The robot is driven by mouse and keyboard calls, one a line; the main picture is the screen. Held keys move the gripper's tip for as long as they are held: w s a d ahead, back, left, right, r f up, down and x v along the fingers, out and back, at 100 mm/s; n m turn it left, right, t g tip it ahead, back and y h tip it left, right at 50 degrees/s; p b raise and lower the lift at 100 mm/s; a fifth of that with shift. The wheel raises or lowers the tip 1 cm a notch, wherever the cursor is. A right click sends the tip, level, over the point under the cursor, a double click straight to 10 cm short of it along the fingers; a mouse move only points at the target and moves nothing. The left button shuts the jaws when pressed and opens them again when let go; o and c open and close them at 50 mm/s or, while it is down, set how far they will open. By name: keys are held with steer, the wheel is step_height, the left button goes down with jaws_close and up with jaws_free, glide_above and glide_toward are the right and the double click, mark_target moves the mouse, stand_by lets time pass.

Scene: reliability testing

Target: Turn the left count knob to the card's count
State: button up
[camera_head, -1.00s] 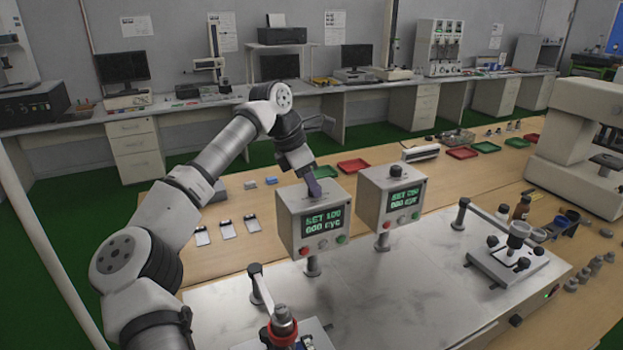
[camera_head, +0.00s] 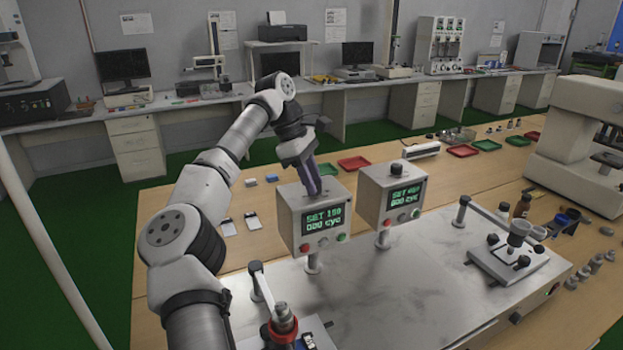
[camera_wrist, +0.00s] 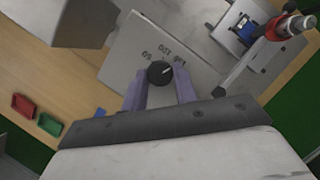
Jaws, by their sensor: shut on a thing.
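The left counter box (camera_head: 296,238) is a grey box on a post with a green display (camera_head: 322,218), which seems to read SET 150 over 000 cyc, blurred. The knob's pale pointer line faces up and right, towards the 150 mark. My gripper (camera_head: 316,190) points down onto the box top, its purple fingers shut on the knob from both sides. The head view hides the knob behind the fingers. No card with a readable count shows.
The right counter box (camera_head: 403,200), with a free black knob (camera_head: 396,168), stands close beside it. A lever fixture with a red collar (camera_head: 282,325) is in front, near my arm. Small white cards (camera_head: 252,221) lie on the table to the left.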

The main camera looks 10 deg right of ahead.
mark_target(300, 190)
steer(key=shift+r, duration=0.1)
stand_by(0.3)
steer(key=o, duration=1)
steer(key=shift+c, duration=0.2)
steer(key=v, duration=0.7)
steer(key=shift+r, duration=0.25)
steer(key=shift+w, duration=0.1)
